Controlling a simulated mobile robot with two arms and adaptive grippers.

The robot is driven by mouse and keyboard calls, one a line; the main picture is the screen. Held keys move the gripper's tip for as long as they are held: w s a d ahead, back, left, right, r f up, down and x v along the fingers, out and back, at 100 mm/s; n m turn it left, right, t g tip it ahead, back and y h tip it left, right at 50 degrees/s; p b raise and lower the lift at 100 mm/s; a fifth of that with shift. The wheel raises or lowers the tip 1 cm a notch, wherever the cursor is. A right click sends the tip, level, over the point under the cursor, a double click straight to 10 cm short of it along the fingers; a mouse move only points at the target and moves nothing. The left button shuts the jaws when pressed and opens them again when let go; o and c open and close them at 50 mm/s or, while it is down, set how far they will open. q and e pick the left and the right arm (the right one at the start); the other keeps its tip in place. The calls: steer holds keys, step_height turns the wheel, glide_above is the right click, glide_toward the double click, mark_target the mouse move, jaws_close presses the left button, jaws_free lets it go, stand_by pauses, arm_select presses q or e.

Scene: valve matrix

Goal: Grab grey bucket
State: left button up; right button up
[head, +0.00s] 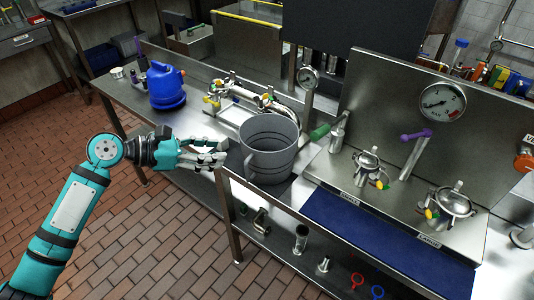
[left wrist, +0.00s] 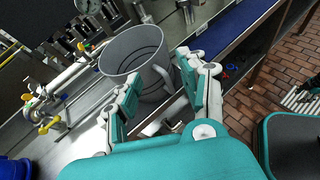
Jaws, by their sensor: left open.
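The grey bucket (head: 268,150) stands upright on the steel bench, with its open top showing. It also shows in the left wrist view (left wrist: 135,55), ahead of the fingers, with its handle (left wrist: 162,76) towards the gap between them. My left gripper (head: 222,153) is just left of the bucket in the head view, its fingers pointing at the bucket's side. In the left wrist view my left gripper (left wrist: 158,98) is open, one finger on each side of the handle's line. Whether a finger touches the bucket is unclear.
A blue jug (head: 165,86) stands on the bench at the left. Pipework with valves (head: 245,95) lies behind the bucket. A panel with a gauge (head: 442,103) and valves stands at the right, above a blue mat (head: 385,245). The brick floor at the left is open.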

arm_select(q)
glide_toward(266, 152)
steer(key=p+x, duration=0.1)
steer(key=x, duration=0.5)
steer(key=p+x, duration=0.1)
steer(key=x, duration=0.3)
steer(key=shift+w+d, duration=0.15)
steer(key=shift+d, duration=0.2)
steer(key=shift+w+d+f, duration=0.2)
steer(key=shift+d+f, duration=0.1)
steer(key=shift+d, duration=0.15)
steer(key=shift+a, duration=0.1)
arm_select(e)
steer(key=shift+w+a+r, duration=0.15)
steer(key=shift+a+r, duration=0.05)
steer(key=shift+r, duration=0.3)
steer(key=shift+w+a+r, duration=0.1)
steer(key=shift+a+r, duration=0.05)
steer(key=shift+r, duration=0.35)
arm_select(q)
steer(key=c, duration=0.9)
arm_select(e)
steer(key=shift+d, duration=0.15)
arm_select(q)
steer(key=shift+r, duration=0.1)
arm_select(e)
steer(key=shift+d, duration=0.15)
